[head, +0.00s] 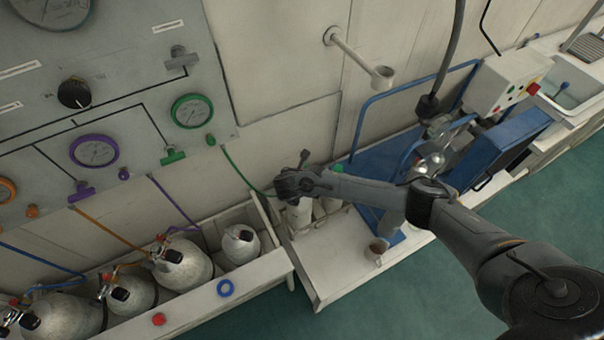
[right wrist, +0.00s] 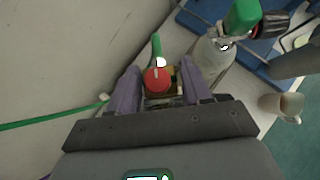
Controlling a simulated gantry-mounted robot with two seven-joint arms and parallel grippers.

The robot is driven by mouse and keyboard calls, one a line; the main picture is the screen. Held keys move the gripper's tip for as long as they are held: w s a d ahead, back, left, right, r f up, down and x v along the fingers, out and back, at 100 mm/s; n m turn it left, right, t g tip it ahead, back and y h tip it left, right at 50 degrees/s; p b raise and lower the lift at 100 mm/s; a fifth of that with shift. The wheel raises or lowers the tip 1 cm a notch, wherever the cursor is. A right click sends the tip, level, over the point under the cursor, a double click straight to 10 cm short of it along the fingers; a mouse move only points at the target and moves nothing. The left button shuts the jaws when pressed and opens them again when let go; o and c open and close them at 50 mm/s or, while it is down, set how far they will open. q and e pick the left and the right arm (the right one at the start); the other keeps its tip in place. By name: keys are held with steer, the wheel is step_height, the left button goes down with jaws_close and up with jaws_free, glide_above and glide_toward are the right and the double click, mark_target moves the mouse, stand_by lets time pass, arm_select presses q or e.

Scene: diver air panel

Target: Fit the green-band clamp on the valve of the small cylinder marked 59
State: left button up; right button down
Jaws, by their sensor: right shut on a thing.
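My right gripper (head: 292,186) is over the small cylinders on the bench. In the right wrist view its purple fingers (right wrist: 160,88) are shut on a fitting with a red round knob (right wrist: 157,80) and a green part (right wrist: 156,47). I take this to be the green-band clamp; a green hose (right wrist: 50,121) runs up to it from the left. In the head view a pale small cylinder (head: 300,217) stands just below the gripper, its top hidden. A second small cylinder (right wrist: 212,62) stands beside it with a green piece on top. No number 59 is readable. My left gripper is not in view.
The panel (head: 130,190) with gauges is at the left. A mug (right wrist: 280,105) stands close by on the bench. A blue trolley (head: 395,165) and a wall bracket (head: 360,62) are near the arm.

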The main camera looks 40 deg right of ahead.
steer(key=shift+c, duration=2.1)
jaws_free()
steer(key=shift+s+a+r, duration=0.2)
steer(key=shift+a+r, duration=0.15)
steer(key=p+v, duration=0.2)
steer(key=v, duration=0.7)
steer(key=shift+s+a+r, duration=0.15)
steer(key=shift+a+r, duration=0.05)
steer(key=shift+r, duration=0.1)
